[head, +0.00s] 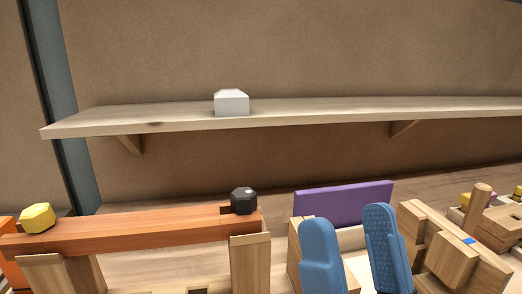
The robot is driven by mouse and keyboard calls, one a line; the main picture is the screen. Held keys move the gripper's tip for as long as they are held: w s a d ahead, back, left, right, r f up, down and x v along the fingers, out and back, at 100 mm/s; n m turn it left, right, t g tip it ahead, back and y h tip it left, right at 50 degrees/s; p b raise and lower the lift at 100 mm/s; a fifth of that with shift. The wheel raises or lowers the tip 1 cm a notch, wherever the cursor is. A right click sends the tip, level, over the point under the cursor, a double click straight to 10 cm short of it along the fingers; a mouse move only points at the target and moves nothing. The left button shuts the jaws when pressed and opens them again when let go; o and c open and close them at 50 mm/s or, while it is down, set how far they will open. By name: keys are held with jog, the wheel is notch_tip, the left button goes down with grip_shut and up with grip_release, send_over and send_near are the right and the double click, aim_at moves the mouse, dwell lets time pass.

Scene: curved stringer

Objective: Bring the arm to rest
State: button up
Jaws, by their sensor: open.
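My gripper (352,252) shows at the bottom, right of centre, as two blue fingers standing upright and apart. It is open, with no object visible between the fingertips. The rest of my arm is below the picture's edge. The fingers stand in front of a purple panel (343,203) and wooden pieces; I cannot tell whether they touch any of these.
A wooden shelf (330,110) on the wall bears a white block (231,103). At the lower left, an orange beam (130,231) on wooden posts bears a yellow piece (37,218) and a black piece (244,201). Wooden blocks (452,257) crowd the gripper's right.

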jog(key=s+d+f+m+g+h, duration=0.1)
jog(key=s+d+f+g+h, duration=0.25)
jog(key=f, duration=0.55)
jog(key=s+d+f+m+g+h, duration=0.1)
jog(key=s+d+f+g+h, duration=0.3)
jog(key=f, duration=0.5)
jog(key=s+d+f+n+g, duration=0.1)
jog(key=s+d+f+g, duration=0.2)
jog(key=s, duration=0.5)
jog(key=s+d+f+n+g, duration=0.1)
jog(key=s+d+f+g, duration=0.2)
jog(key=s+f, duration=0.2)
jog(key=s+b, duration=0.1)
jog(key=s, duration=0.1)
jog(key=shift+s+d+f+n, duration=0.15)
jog(key=shift+s+d+n, duration=0.2)
jog(key=shift+d+n, duration=0.05)
jog(key=shift+a, duration=0.1)
jog(key=shift+c, duration=0.3)
